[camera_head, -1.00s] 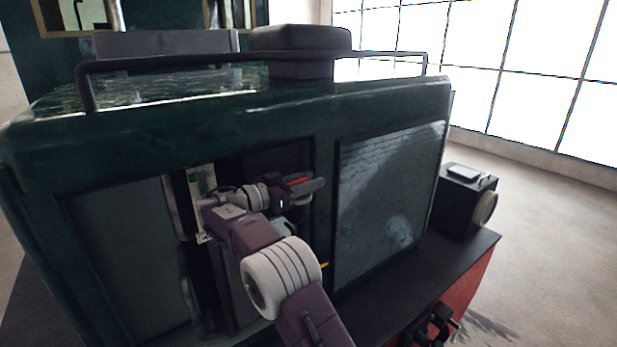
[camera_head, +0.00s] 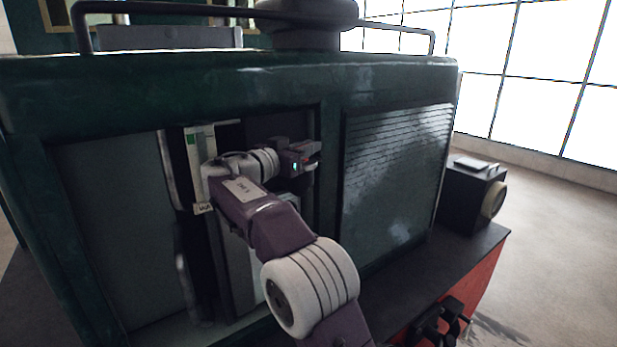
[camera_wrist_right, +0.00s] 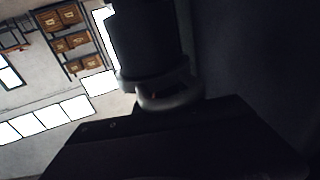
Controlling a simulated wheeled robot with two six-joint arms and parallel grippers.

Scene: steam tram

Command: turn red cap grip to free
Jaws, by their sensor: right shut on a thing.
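My right gripper (camera_head: 308,157) reaches into the open compartment in the green tram body. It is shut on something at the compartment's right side. I take the held thing to be the red cap grip, but the jaws hide most of it and its turned position cannot be told. In the right wrist view, a dark cylinder (camera_wrist_right: 147,42) with a pale collar (camera_wrist_right: 170,94) stands just beyond the dark gripper body (camera_wrist_right: 180,142). That view is too dark to show the red colour or the contact. My left gripper is not in view.
The compartment's right edge and a louvred panel (camera_head: 393,185) lie close right of my gripper. A pale upright strip with a green mark (camera_head: 193,160) stands left of my wrist. A black lamp box (camera_head: 470,195) sits on the ledge at right. Open floor lies beyond.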

